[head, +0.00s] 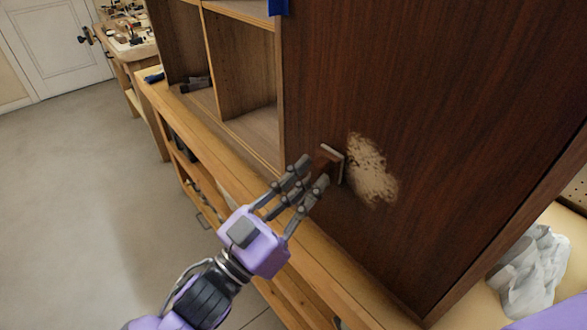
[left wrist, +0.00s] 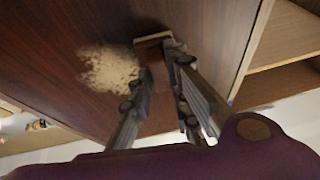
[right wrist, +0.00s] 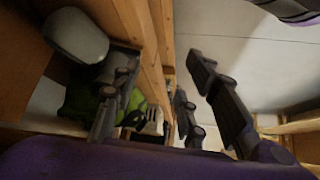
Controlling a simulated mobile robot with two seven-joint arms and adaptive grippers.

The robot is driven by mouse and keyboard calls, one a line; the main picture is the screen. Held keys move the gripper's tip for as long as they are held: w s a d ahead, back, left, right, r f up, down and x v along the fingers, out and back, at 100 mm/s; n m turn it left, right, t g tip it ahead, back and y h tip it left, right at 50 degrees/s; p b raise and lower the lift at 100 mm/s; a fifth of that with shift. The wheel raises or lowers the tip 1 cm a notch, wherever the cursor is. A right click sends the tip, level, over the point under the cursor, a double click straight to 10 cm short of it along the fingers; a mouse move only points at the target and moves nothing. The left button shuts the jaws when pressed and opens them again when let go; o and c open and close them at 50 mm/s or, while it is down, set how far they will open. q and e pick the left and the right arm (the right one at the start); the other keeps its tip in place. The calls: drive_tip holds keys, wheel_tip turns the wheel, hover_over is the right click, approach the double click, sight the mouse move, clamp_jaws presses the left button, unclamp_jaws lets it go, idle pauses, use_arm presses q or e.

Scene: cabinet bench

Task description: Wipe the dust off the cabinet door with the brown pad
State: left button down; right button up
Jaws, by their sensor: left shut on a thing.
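The dark brown cabinet door (head: 440,110) fills the right of the head view. A pale patch of dust (head: 371,170) lies on its lower left part; the dust also shows in the left wrist view (left wrist: 108,68). My left gripper (head: 309,170) is shut on the brown pad (head: 325,158), which has a pale face turned to the door. The pad is at the left edge of the dust in the head view; whether it touches the door I cannot tell. The pad's edge shows between the fingers in the left wrist view (left wrist: 153,38). My right gripper (right wrist: 200,95) has its fingers apart and nothing between them.
Open shelves (head: 240,70) stand left of the door, with a dark tool (head: 195,85) on one. A wooden bench edge (head: 215,150) runs below. A grey-white crumpled bag (head: 532,270) sits at the lower right. The floor at left is clear.

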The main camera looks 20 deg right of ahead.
use_arm(q)
drive_tip(key=shift+s+d+p, duration=1.55)
drive_tip(key=shift+s+d, duration=0.7)
drive_tip(key=shift+s, duration=3.9)
drive_tip(key=shift+w+a+r+p, duration=0.45)
drive_tip(key=shift+w+a, duration=0.85)
drive_tip(key=shift+w, duration=2.3)
drive_tip(key=shift+w+a+r+p, duration=0.45)
drive_tip(key=shift+w+a, duration=0.85)
drive_tip(key=shift+w, duration=2.25)
drive_tip(key=shift+s+d+r+p, duration=0.3)
drive_tip(key=shift+s+p, duration=0.15)
drive_tip(key=shift+s, duration=0.4)
drive_tip(key=shift+s+d+r+p, duration=0.3)
drive_tip(key=shift+s+p, duration=0.1)
drive_tip(key=shift+s, duration=0.4)
drive_tip(key=shift+s+d+r+p, duration=0.3)
drive_tip(key=shift+s+p, duration=0.15)
drive_tip(key=shift+s, duration=0.4)
use_arm(e)
drive_tip(key=w+r+t, duration=0.1)
drive_tip(key=w+r, duration=0.4)
drive_tip(key=r, duration=0.4)
drive_tip(key=shift+a+r, duration=0.15)
drive_tip(key=shift+r, duration=0.15)
